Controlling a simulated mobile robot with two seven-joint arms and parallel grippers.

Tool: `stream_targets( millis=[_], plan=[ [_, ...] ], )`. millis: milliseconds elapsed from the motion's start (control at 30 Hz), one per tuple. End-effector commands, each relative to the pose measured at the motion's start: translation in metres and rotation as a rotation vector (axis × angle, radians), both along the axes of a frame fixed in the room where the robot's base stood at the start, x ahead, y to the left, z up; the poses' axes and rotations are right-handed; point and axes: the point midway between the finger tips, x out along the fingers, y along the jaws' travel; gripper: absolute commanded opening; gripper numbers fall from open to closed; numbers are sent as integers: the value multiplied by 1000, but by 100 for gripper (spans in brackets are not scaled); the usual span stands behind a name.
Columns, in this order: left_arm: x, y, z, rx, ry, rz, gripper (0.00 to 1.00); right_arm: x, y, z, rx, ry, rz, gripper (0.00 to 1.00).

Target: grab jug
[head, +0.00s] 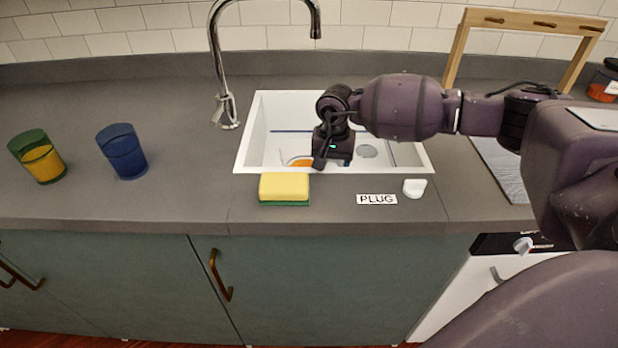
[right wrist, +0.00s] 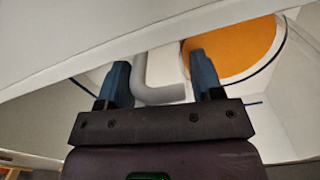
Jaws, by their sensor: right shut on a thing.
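My right gripper (head: 331,163) reaches down into the white sink (head: 250,150) from the right. In the right wrist view my right gripper (right wrist: 160,80) has its blue fingers on either side of a grey bent handle (right wrist: 158,93) and is shut on it. The handle seems to belong to the jug, whose round orange inside (right wrist: 232,48) shows beyond the fingers. In the head view only a bit of orange (head: 299,162) shows in the sink; my gripper hides most of the jug. My left gripper is not in view.
A chrome tap (head: 220,60) arches behind the sink. A yellow-green sponge (head: 284,187), PLUG label (head: 376,199) and white plug (head: 414,187) lie in front. A blue cup (head: 122,155) and a green-yellow cup (head: 40,160) stand left. A wooden frame (head: 530,22) stands back right.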

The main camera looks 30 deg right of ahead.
Motion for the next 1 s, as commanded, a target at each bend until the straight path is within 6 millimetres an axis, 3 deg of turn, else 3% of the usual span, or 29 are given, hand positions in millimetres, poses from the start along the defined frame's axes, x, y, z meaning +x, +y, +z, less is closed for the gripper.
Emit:
stream_targets(
  millis=[33, 267, 533, 667, 867, 1000],
  plan=[
    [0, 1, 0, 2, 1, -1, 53, 0, 0, 0, -1, 1, 0, 33],
    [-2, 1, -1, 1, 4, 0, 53, 1, 0, 2, 1, -3, 0, 0],
    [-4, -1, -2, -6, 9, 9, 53, 1, 0, 4, 0, -3, 0, 0],
    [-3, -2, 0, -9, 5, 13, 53, 2, 0, 14, 1, -6, 0, 0],
    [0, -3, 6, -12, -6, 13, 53, 2, 0, 49, 1, -11, 0, 0],
    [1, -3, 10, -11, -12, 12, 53, 2, 0, 83, 1, -12, 1, 0]
  ],
)
